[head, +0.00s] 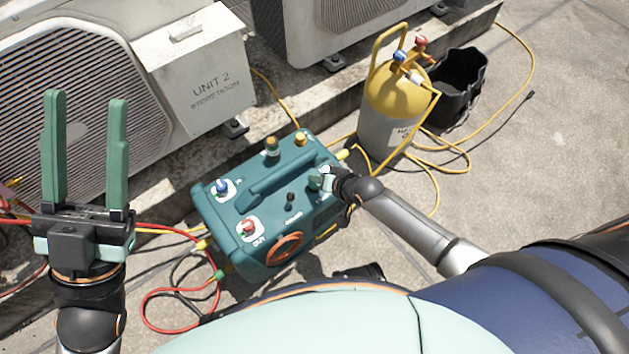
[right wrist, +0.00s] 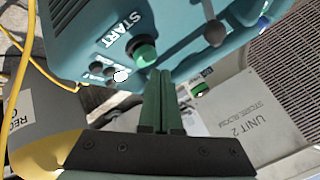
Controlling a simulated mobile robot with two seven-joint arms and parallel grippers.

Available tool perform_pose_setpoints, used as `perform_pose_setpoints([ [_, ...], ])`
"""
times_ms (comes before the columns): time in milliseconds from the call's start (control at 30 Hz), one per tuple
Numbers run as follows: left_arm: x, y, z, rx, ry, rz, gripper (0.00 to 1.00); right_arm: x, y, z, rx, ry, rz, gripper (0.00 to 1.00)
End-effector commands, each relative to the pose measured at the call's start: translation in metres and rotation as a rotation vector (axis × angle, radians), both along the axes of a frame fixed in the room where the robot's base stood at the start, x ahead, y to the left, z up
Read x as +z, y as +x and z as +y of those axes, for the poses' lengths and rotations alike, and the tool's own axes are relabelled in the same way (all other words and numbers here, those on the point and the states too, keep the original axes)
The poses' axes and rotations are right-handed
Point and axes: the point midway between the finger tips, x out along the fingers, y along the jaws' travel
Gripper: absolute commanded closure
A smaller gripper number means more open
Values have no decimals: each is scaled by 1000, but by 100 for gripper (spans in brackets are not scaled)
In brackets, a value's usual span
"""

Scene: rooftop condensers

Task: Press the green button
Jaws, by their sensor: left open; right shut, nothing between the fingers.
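The green button (right wrist: 146,55) shows in the right wrist view beside the START label on the teal machine (right wrist: 88,30). In the head view the teal machine (head: 220,212) stands on the rooftop floor, and my right gripper (head: 320,181) is over its right end, hiding the button. My right gripper (right wrist: 164,74) is shut and empty. In the wrist view its fingertips appear just below and right of the button; I cannot tell whether they touch it. My left gripper (head: 87,97) is open and empty, with its fingers upright, left of the machine.
A yellow and grey cylinder (head: 392,95) and a black bucket (head: 460,88) stand behind right. The Unit 2 condenser (head: 198,95) is behind the machine. Yellow and red hoses (head: 150,310) lie around. Knobs, including a blue one (head: 222,186), and a handle rise from the machine's top.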

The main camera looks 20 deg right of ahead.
Motion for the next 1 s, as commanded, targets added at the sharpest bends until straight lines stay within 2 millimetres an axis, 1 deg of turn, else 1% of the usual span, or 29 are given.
perform_pose_setpoints([
  [367, 0, 0, 0, 0, 0, 0, 50, 0, 0, 0, 0, 0, 0, 100],
  [667, -4, 0, 0, 0, 0, 0, 50, -9, 0, 0, -1, 0, 1, 100],
  [1000, -4, 0, 0, 0, 0, 0, 50, -9, 0, 0, 0, 0, 0, 100],
])
